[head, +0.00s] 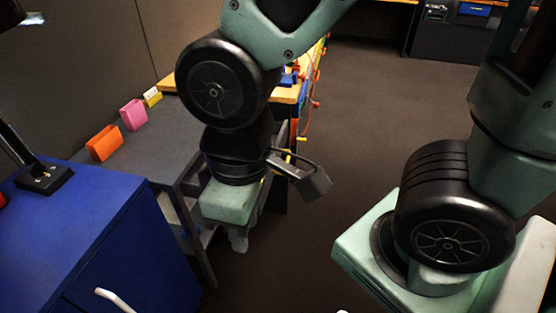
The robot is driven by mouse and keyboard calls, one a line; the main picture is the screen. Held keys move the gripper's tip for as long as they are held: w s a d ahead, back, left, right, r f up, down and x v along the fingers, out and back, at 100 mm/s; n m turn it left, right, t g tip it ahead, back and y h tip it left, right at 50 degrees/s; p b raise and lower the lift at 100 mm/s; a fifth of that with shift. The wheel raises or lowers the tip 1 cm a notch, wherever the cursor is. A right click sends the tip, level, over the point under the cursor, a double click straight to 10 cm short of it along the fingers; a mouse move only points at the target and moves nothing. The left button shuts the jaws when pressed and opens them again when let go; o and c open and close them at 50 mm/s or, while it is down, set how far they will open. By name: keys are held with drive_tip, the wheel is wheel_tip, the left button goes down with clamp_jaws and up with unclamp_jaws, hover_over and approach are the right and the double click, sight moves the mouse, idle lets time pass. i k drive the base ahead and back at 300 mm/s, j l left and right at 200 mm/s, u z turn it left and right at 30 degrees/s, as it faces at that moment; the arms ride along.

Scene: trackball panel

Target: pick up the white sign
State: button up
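I cannot clearly pick out a white sign in the head view. The only candidate is a small yellow-and-white item (152,97) at the back of the grey table, too small to identify. My gripper (238,243) points down beside the right edge of that table, over the floor side. My wrist hides most of its fingers, so I cannot see whether they are open or whether anything is between them.
An orange holder (104,143) and a pink holder (133,115) stand along the back of the grey table (165,140). A blue cabinet (80,235) with a black lamp base (43,179) is at left. Bare floor (365,115) lies right of the table.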

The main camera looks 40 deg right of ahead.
sight(153, 92)
drive_tip(key=i+l+u, duration=0.3)
drive_tip(key=i, duration=0.15)
drive_tip(key=i+l+u, duration=0.3)
drive_tip(key=i+l, duration=0.05)
drive_tip(key=i, duration=0.05)
